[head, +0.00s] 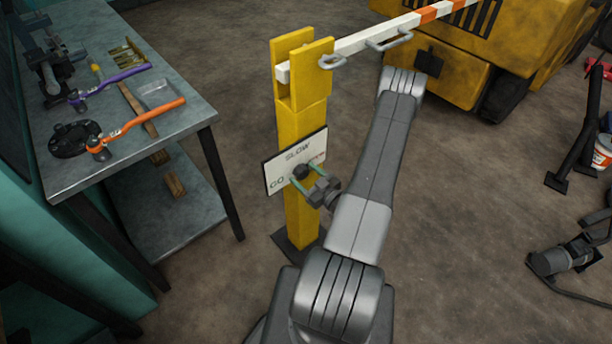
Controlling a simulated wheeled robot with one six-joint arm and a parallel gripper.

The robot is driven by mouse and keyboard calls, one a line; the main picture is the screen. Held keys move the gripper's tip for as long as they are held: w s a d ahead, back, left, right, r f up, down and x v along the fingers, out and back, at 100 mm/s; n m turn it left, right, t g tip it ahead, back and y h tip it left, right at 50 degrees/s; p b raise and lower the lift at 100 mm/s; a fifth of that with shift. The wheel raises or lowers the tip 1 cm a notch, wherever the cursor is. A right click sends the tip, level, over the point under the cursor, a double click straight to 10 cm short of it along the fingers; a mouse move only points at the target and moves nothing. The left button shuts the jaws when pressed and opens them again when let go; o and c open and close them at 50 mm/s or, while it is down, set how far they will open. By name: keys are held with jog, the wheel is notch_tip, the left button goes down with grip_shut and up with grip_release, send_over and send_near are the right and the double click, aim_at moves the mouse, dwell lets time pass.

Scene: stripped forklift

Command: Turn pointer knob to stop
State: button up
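The black pointer knob (301,172) sits on a white sign plate (274,172) fixed to a yellow post (302,124). The plate reads "SLOW" at the top and "GO" at the lower left; lettering at the right is partly covered. My gripper (302,173) reaches in from the lower right, its two greenish fingers apart, one on each side of the knob. Whether they touch or grip it is too small to tell. The knob's pointing direction cannot be made out.
A yellow forklift body (455,75) is behind. Bare floor (450,200) lies to the right.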

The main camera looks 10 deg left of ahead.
jog(key=shift+d, duration=0.1)
jog(key=b+v, duration=0.1)
jog(key=v, duration=1.2)
jog(key=shift+s+d, duration=0.2)
jog(key=shift+s, duration=0.1)
jog(key=shift+w+a, duration=0.1)
jog(key=p+x, duration=0.1)
jog(key=x, duration=1.2)
jog(key=shift+w+a, duration=0.2)
jog(key=shift+a, duration=0.05)
jog(key=shift+d, duration=0.1)
